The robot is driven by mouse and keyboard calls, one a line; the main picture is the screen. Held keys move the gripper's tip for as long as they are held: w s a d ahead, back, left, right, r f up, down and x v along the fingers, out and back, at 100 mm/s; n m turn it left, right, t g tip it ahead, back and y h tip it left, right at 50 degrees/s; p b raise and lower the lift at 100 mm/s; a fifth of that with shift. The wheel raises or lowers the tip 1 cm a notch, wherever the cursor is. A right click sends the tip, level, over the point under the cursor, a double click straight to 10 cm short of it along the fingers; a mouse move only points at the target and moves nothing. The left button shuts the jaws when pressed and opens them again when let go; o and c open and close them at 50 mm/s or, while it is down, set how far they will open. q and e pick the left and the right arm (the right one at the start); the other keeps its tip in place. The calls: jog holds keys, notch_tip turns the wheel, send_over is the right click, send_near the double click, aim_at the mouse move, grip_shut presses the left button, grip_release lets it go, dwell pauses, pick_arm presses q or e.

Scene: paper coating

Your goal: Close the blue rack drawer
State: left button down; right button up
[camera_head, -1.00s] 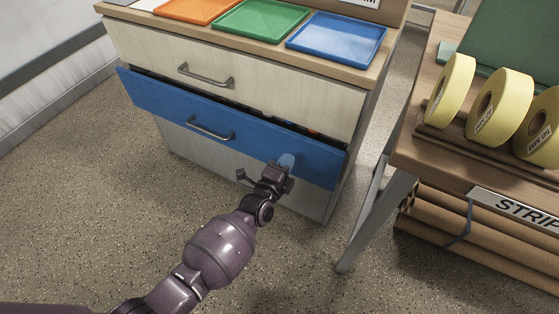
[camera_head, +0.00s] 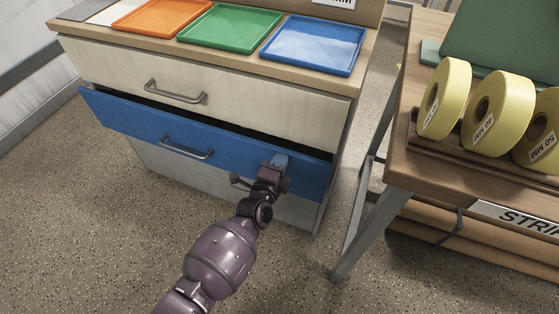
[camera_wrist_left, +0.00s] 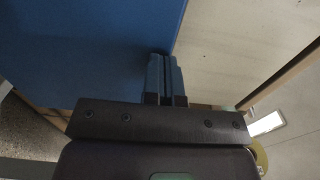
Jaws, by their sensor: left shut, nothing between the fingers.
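The blue rack drawer (camera_head: 215,147) is the middle drawer of a pale wooden cabinet and stands partly open, with a dark gap along its top edge. Its grey bar handle (camera_head: 187,147) is left of my gripper. My left gripper (camera_head: 279,160) is shut and empty, with its blue fingertips at the right part of the drawer front. In the left wrist view the shut fingers (camera_wrist_left: 163,75) lie against or very near the blue front (camera_wrist_left: 80,50); I cannot tell if they touch. My right gripper is not in view.
An orange tray (camera_head: 160,15), a green tray (camera_head: 229,26) and a blue tray (camera_head: 314,45) lie on the cabinet top. A wooden table (camera_head: 400,160) with yellow tape rolls (camera_head: 498,112) stands to the right. The floor in front is clear.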

aim_at(286, 150)
pick_arm(q)
jog(key=x, duration=0.4)
jog(key=shift+f+b, duration=0.15)
jog(key=shift+b, duration=0.25)
jog(key=shift+w, duration=0.15)
jog(key=shift+w+r, duration=0.1)
jog(key=shift+r, duration=0.35)
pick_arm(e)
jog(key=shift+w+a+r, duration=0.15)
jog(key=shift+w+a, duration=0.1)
